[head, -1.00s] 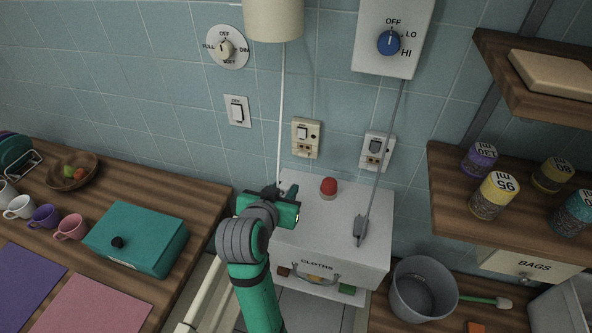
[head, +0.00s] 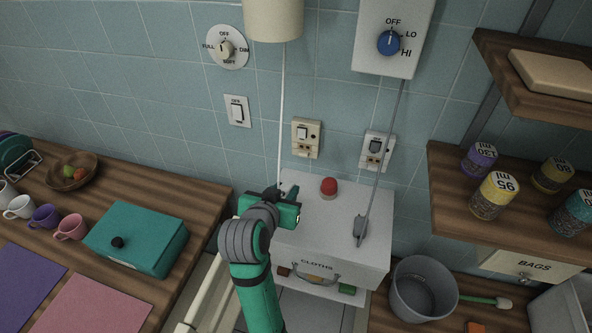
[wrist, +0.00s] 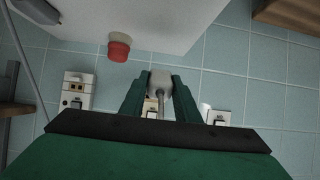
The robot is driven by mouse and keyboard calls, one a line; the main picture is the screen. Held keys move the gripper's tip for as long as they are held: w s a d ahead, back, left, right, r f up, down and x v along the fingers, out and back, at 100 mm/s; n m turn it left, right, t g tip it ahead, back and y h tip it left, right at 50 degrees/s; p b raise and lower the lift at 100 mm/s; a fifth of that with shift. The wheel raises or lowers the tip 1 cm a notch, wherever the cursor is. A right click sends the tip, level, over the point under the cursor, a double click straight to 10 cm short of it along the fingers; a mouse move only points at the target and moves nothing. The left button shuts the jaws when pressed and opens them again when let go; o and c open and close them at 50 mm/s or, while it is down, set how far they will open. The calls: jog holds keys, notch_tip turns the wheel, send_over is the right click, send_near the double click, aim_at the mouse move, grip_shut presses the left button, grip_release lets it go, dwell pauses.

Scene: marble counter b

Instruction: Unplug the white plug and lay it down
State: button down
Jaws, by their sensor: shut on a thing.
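My gripper (head: 288,191) is over the left edge of the white cabinet top (head: 318,205). In the wrist view my gripper (wrist: 160,84) has its two green fingers closed on the white plug (wrist: 160,76), with its cord running back between them. In the head view the plug is too small and hidden to make out clearly. Its white cord (head: 282,110) hangs from the beige shade above down to my gripper. The cream wall socket (head: 306,138) has no plug in it. I cannot tell whether the plug touches the cabinet top.
A red button (head: 328,187) stands on the cabinet top. A grey plug (head: 360,230) on a grey cord lies to its right. A second socket (head: 376,150) is on the wall. The cabinet top between button and grey plug is bare. A teal box (head: 138,240) sits left.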

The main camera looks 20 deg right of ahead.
jog(key=shift+f, duration=2.45)
jog(key=shift+f, duration=1.65)
jog(key=c, duration=1.3)
grip_release()
jog(key=shift+o, duration=0.2)
jog(key=v, duration=1)
jog(key=shift+s+a+r, duration=0.2)
jog(key=shift+s+a, duration=0.05)
